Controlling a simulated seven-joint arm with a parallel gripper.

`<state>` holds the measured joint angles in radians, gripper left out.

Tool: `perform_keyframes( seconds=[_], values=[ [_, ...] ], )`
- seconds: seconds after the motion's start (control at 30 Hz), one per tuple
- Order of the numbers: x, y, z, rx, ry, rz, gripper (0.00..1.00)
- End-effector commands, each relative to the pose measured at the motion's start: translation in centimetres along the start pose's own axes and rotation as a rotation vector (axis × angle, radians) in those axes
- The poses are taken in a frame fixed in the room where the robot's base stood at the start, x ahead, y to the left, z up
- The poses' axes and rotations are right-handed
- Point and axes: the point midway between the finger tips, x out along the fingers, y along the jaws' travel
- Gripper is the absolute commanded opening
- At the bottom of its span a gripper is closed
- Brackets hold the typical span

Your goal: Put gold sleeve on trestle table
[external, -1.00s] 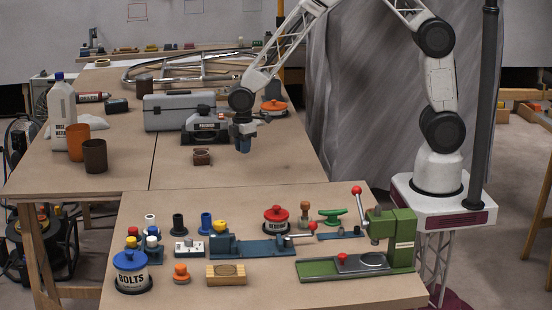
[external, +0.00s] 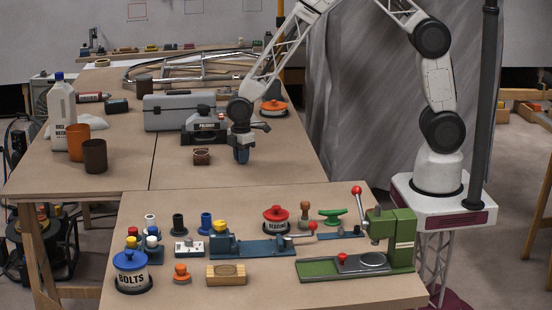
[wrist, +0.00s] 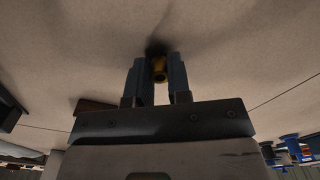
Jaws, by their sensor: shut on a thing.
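My gripper (external: 241,158) is low over the bare right part of the large brown trestle table (external: 270,165), right of a small brown block. In the wrist view, my gripper (wrist: 160,72) is shut on the gold sleeve (wrist: 159,68), held between the two blue-grey fingertips. A dark shadow lies on the tabletop right by the sleeve, so it is at or very near the surface; I cannot tell whether it touches. In the external view the fingers hide the sleeve.
The brown block (external: 201,157), polisher box (external: 205,128) and grey toolbox (external: 179,112) stand to the left. An orange-lidded tin (external: 274,108) is behind. The front bench (external: 180,240) carries several tins, pegs and a green press (external: 390,240). The tabletop right of my gripper is clear.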

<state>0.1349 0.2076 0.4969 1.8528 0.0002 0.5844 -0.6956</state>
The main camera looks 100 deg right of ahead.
Motion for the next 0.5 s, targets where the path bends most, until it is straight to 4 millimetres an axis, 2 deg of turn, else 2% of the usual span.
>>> perform_keyframes(
  seconds=[0.37,0.4,0.5],
  values=[
    [0.29,0.0,0.0,0.0,0.0,0.0,0.0],
    [0.24,0.01,-0.01,0.0,0.0,0.0,0.24],
    [0.24,0.0,-0.01,0.0,0.0,0.0,0.4]
  ],
)
